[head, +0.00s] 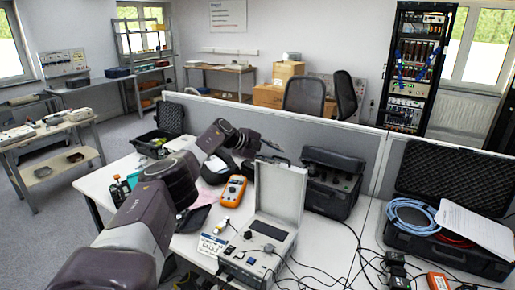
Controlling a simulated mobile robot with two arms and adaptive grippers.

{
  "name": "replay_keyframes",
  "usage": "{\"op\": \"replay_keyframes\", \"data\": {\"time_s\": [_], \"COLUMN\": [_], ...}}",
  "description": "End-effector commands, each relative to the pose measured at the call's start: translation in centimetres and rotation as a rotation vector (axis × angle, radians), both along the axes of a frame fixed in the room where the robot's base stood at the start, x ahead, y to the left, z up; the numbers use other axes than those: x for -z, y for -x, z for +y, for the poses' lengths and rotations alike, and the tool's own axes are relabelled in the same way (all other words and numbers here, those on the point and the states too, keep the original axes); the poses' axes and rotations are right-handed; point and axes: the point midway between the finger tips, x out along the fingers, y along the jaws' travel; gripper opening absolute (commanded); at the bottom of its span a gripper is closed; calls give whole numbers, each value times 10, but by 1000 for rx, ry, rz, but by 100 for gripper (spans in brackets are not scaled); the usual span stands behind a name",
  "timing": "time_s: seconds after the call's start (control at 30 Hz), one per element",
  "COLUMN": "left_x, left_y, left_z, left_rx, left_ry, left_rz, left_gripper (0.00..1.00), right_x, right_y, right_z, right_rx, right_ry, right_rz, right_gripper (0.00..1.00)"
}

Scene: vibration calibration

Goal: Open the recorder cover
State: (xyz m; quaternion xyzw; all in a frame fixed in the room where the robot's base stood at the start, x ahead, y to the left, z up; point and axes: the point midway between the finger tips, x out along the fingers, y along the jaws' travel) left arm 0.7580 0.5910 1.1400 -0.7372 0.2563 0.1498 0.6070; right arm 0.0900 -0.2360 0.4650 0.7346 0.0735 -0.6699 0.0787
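A grey box-shaped instrument (258,252), which looks like the recorder, stands on the white bench at the lower centre. Its light grey cover (279,188) stands upright at the back, so the panel with black knobs and a display is exposed. My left gripper (277,152) is above and behind the raised cover, close to its top edge. It is dark and small here; I cannot tell whether it touches the cover or how far its fingers are apart. My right gripper is not in view.
An orange meter (234,188) lies left of the cover. A black case (333,183) stands to its right, against the low grey partition. An open black case (445,232) with cables and paper is at the right. Black cables cross the bench front.

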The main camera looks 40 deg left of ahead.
Motion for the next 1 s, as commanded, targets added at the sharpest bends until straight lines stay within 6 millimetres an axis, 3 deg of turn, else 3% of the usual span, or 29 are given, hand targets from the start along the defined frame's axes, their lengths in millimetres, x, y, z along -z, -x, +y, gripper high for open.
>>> {"op": "replay_keyframes", "data": {"time_s": [0.27, 0.8, 1.0], "left_x": [-11, -51, -59], "left_y": [17, 76, 89], "left_z": [3, 16, 18], "left_rx": [0, -1, 0], "left_ry": [-2, -1, 1], "left_rz": [0, -4, -5], "left_gripper": [24, 24, 24], "right_x": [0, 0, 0], "right_y": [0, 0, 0], "right_z": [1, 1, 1], "right_rx": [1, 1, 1], "right_ry": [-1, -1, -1], "right_rz": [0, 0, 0], "right_gripper": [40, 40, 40]}}
